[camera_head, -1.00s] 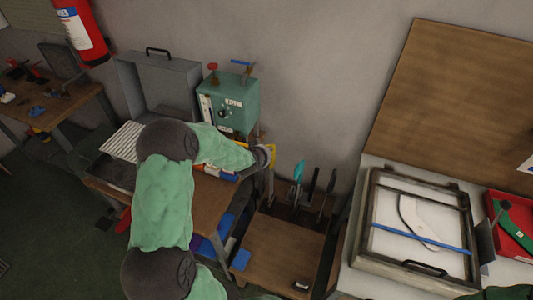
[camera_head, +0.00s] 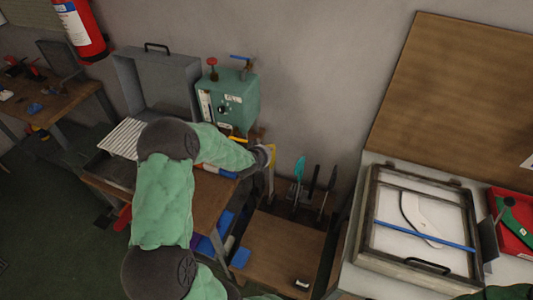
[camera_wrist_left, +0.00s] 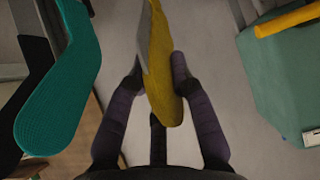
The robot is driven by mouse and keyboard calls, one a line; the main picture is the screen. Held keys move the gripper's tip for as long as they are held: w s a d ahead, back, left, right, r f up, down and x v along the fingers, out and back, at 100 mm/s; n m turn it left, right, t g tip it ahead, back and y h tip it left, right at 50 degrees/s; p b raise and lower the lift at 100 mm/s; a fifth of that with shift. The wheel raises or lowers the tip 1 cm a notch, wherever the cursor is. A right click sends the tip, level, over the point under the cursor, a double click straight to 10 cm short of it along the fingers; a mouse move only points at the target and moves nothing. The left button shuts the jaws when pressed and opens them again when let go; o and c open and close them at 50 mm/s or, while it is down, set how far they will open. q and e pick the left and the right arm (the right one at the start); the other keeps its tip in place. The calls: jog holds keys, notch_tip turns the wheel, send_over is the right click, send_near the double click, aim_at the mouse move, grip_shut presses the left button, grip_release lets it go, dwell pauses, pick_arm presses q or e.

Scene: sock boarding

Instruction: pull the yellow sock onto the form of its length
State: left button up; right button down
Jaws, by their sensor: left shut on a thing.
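The yellow sock (camera_wrist_left: 164,75) stands upright between the fingers of my left gripper (camera_wrist_left: 157,68) in the left wrist view. A grey strip (camera_wrist_left: 143,40) runs along its left side; I cannot tell whether it is a form inside the sock. In the head view the yellow sock (camera_head: 273,160) is a thin strip at my left gripper (camera_head: 265,156), partly hidden by it. My left gripper is shut on the sock. A teal sock-shaped piece (camera_head: 299,170) and dark upright forms (camera_head: 313,184) stand just right of it. My right gripper is out of view.
A green machine (camera_head: 230,100) with red and blue handles stands close behind my left forearm. A grey open case (camera_head: 160,85) is left of it. A low wooden surface (camera_head: 280,250) has free room in front. A framed box (camera_head: 420,225) lies at right.

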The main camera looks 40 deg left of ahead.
pick_arm(q)
jog(key=shift+f+b, duration=0.85)
jog(key=shift+f, duration=0.2)
jog(key=o, duration=0.9)
jog(key=v, duration=1.2)
